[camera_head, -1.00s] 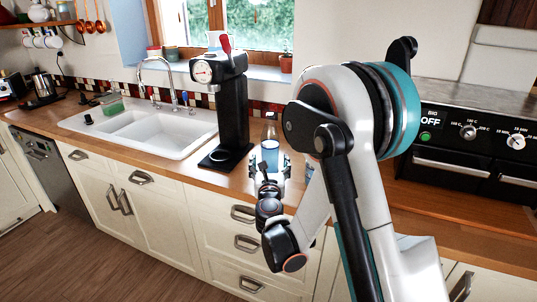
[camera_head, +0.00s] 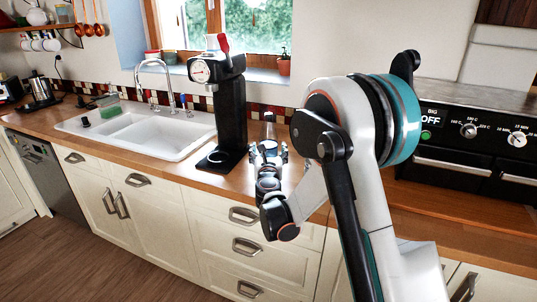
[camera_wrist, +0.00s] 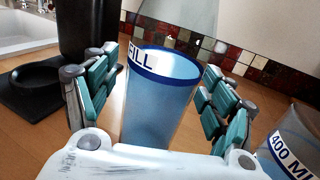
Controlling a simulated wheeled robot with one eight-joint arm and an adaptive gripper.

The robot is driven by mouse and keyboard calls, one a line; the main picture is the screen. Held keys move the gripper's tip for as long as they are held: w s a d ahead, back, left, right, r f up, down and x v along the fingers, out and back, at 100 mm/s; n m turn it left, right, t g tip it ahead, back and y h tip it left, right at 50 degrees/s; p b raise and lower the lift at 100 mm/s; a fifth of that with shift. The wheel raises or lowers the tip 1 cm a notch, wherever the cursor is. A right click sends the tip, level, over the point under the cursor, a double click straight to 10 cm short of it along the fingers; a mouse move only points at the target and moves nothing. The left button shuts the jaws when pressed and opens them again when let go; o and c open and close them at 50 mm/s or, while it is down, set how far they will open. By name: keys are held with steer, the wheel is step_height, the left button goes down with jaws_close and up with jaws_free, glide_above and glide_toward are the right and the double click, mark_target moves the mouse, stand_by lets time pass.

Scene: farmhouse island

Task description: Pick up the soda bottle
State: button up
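The soda bottle is clear with a blue lower part and shows in the wrist view (camera_wrist: 160,95), upright on the wooden counter. It stands between the two finger sets of my gripper (camera_wrist: 160,68). The fingers are open on either side of it, with small gaps that look clear of the bottle. In the head view, my gripper (camera_head: 268,154) is in front of the bottle (camera_head: 269,130), hiding all but its upper part. The bottle's top is cut off in the wrist view.
A clear container marked 400 ML (camera_wrist: 290,145) stands to the right of the bottle. The tiled wall is behind, the sink (camera_head: 140,131) further left and the stove (camera_head: 470,150) right.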

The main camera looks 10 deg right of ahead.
steer(key=c, duration=1.3)
steer(key=shift+r, duration=0.1)
step_height(320, 180, up, 20)
steer(key=p, duration=0.7)
glide_above(269, 113)
steer(key=shift+a, duration=0.1)
